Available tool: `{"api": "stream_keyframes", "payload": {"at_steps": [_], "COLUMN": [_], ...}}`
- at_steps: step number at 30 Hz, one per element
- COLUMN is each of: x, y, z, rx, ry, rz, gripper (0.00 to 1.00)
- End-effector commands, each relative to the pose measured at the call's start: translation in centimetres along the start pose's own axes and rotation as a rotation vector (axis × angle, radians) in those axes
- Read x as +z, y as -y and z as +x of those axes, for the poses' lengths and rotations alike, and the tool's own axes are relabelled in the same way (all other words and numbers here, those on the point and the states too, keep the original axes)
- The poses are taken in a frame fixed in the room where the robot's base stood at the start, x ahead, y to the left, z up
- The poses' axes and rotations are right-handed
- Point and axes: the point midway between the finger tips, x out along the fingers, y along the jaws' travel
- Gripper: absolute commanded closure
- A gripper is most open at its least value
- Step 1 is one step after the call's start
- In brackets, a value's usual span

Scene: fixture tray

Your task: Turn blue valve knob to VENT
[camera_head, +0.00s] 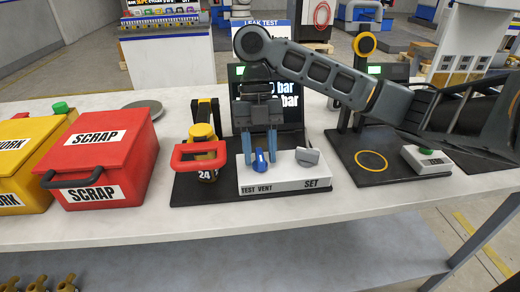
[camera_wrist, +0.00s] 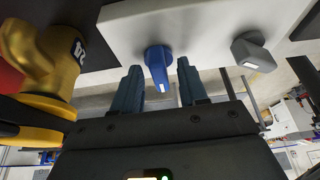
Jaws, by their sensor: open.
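The blue valve knob (camera_head: 260,161) stands on the front of a white panel (camera_head: 283,181) lettered TEST, VENT and SET. It also shows in the wrist view (camera_wrist: 158,68), with a small white mark at its tip. The TEST and VENT labels sit below the knob in the head view; which one it points to I cannot tell for sure. My gripper (camera_head: 260,150) is open, its two blue fingers one on each side of the knob. In the wrist view the open gripper (camera_wrist: 160,82) shows a gap between each finger and the knob; contact is not visible.
A grey knob (camera_head: 307,156) is right of the blue one on the same panel. A brass fitting with a red handle (camera_head: 198,153) stands close at left. A red SCRAP bin (camera_head: 103,150) is further left. A black plate with a white box (camera_head: 426,159) lies at right.

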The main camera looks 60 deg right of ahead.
Motion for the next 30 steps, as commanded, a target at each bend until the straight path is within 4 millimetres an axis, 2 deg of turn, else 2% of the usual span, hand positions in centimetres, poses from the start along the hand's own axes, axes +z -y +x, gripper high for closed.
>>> {"api": "stream_keyframes", "payload": {"at_steps": [5, 18, 30], "x": [0.0, 0.1, 0.0], "y": [0.0, 0.0, 0.0], "z": [-0.9, -7.1, -7.8], "rx": [0.000, -0.001, 0.000], "ry": [0.002, 0.002, 0.000], "rz": [0.000, 0.002, 0.000], "gripper": [0.57, 0.57, 0.57]}}
